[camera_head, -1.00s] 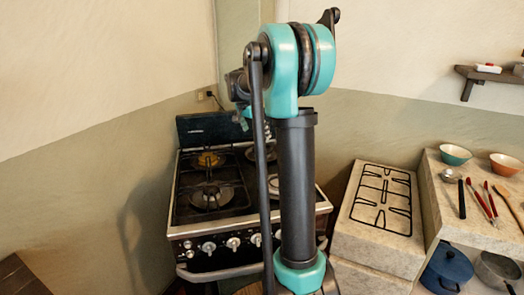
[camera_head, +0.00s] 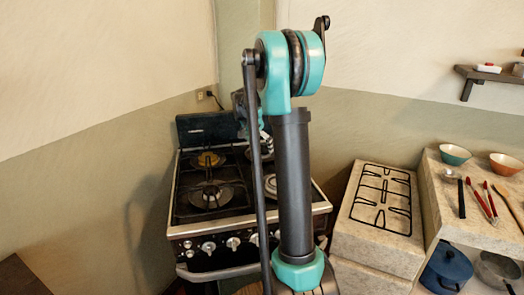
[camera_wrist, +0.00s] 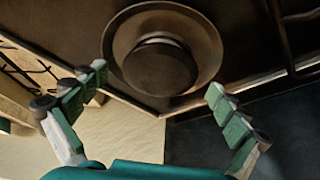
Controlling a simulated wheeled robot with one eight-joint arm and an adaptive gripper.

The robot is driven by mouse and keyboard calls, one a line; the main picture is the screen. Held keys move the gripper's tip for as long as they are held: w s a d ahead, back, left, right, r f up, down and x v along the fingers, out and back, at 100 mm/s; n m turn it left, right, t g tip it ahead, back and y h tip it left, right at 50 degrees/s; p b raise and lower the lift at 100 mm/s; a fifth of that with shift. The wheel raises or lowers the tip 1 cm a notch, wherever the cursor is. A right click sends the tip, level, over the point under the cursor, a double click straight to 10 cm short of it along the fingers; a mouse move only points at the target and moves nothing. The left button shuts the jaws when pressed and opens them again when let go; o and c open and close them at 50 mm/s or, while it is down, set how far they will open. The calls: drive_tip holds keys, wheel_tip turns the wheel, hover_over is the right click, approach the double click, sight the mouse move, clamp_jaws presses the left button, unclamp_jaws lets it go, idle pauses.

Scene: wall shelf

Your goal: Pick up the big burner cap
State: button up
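In the wrist view, a dark round burner cap (camera_wrist: 160,66) sits in the middle of a wide, shallow metal burner bowl (camera_wrist: 122,40). My gripper (camera_wrist: 157,78) is open, its two green-and-grey fingers spread to the left and right of the cap. Nothing is between the fingertips, and they appear apart from the cap. In the head view, the stove (camera_head: 180,215) carries several burners, including a large front-left one (camera_head: 211,196) and a right one (camera_head: 271,185) partly hidden by my arm. My gripper (camera_head: 265,140) hangs over the stove's right half, mostly hidden behind my arm.
A stone counter (camera_head: 350,235) with a black grate (camera_head: 383,200) stands right of the stove. Farther right are bowls (camera_head: 455,154), utensils (camera_head: 480,200) and a blue pot (camera_head: 446,268). The stove's raised lid (camera_head: 205,127) is at the back, near the wall.

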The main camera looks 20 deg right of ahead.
drive_tip(key=c, duration=1.1)
